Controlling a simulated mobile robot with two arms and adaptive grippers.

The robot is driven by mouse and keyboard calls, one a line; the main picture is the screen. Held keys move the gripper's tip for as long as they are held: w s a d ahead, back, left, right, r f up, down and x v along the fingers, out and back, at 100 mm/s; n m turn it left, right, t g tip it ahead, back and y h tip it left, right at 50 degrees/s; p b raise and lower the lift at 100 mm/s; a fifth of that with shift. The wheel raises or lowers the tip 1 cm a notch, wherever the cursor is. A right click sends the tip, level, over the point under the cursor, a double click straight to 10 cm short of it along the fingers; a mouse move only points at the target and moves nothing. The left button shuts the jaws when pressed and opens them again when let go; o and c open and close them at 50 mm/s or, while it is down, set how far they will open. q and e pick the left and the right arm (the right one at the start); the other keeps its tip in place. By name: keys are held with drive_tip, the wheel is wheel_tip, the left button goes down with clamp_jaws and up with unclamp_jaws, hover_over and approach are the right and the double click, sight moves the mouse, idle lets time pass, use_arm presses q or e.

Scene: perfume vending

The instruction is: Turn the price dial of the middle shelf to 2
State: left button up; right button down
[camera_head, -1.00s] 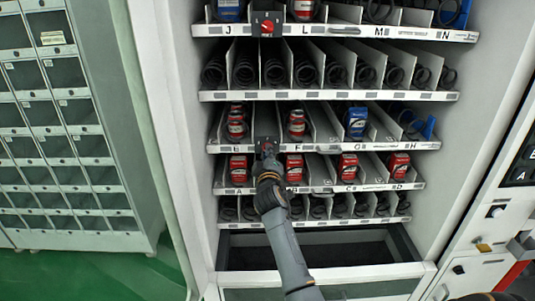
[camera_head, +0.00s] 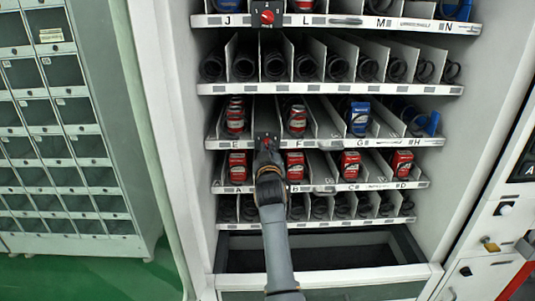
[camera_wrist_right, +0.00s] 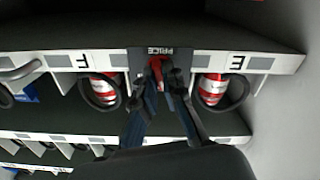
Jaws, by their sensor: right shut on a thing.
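The price dial of the middle shelf is a red knob on a dark plate between the labels E and F; it shows in the head view (camera_head: 267,141) and upside down in the right wrist view (camera_wrist_right: 157,72). My right gripper (camera_wrist_right: 160,80) is at the dial, its two fingers shut on the red knob. In the head view my right gripper (camera_head: 267,158) covers the lower part of the plate. The dial's numbers are hidden, so its setting cannot be read. My left gripper is not in view.
The middle shelf (camera_head: 330,143) carries red cans (camera_head: 235,120) and a blue box (camera_head: 358,118) in lanes. A shelf with red boxes (camera_head: 349,165) lies below. Another red dial (camera_head: 267,16) sits on the top shelf. A cabinet (camera_head: 40,150) stands at left.

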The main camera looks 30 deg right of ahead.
drive_tip(key=shift+r+m+b, duration=0.1)
drive_tip(key=shift+m+b, duration=0.35)
drive_tip(key=shift+m, duration=1.15)
drive_tip(key=shift+r, duration=0.1)
drive_tip(key=c, duration=1.6)
unclamp_jaws()
drive_tip(key=shift+c, duration=0.2)
drive_tip(key=shift+o, duration=1)
drive_tip(key=shift+w+d+f, duration=0.1)
drive_tip(key=shift+f, duration=0.1)
wheel_tip(320, 180, up, 10)
